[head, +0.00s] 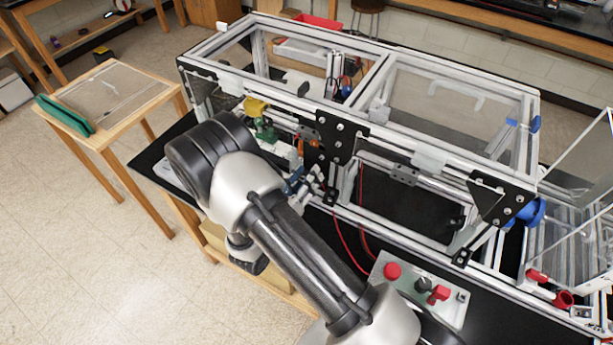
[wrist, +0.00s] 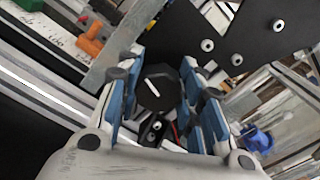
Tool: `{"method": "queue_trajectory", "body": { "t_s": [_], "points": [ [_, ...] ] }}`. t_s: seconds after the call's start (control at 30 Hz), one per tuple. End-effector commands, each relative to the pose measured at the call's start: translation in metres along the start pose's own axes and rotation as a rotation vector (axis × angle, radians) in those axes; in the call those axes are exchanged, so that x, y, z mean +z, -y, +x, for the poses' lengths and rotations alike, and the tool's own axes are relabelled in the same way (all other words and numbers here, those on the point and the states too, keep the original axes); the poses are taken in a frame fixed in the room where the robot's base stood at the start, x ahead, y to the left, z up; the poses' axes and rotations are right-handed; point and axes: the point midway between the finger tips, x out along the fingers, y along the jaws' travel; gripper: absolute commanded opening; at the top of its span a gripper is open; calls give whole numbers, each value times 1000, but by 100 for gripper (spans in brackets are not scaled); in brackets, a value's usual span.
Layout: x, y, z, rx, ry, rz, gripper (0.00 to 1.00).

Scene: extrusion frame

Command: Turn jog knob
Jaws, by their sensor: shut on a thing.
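The jog knob (wrist: 157,92) is a black, many-sided knob with a white pointer line, seen end-on in the wrist view. In the head view my gripper (head: 306,184) is at the front of the extrusion frame (head: 352,133), below the black corner plate. I cannot make out the knob in the head view.
A control panel (head: 447,312) with a red button, a black knob and a red switch lies on the black bench top to the right. Red wires hang near my gripper. A black plate (wrist: 240,35) with bolts and an orange part (wrist: 92,40) are close by.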

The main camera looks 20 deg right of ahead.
Motion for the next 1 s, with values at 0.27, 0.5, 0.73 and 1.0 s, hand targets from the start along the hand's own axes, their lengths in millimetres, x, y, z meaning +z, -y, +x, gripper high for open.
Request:
{"method": "queue_trajectory", "body": {
  "t_s": [0.27,0.5,0.73,1.0],
  "points": [
    [-1,0,0,1,-1,-2,10],
    [0,0,0,1,-1,-1,44],
    [0,0,0,1,0,0,44],
    [1,-2,-22,5,2,-2,44]
  ]
}}
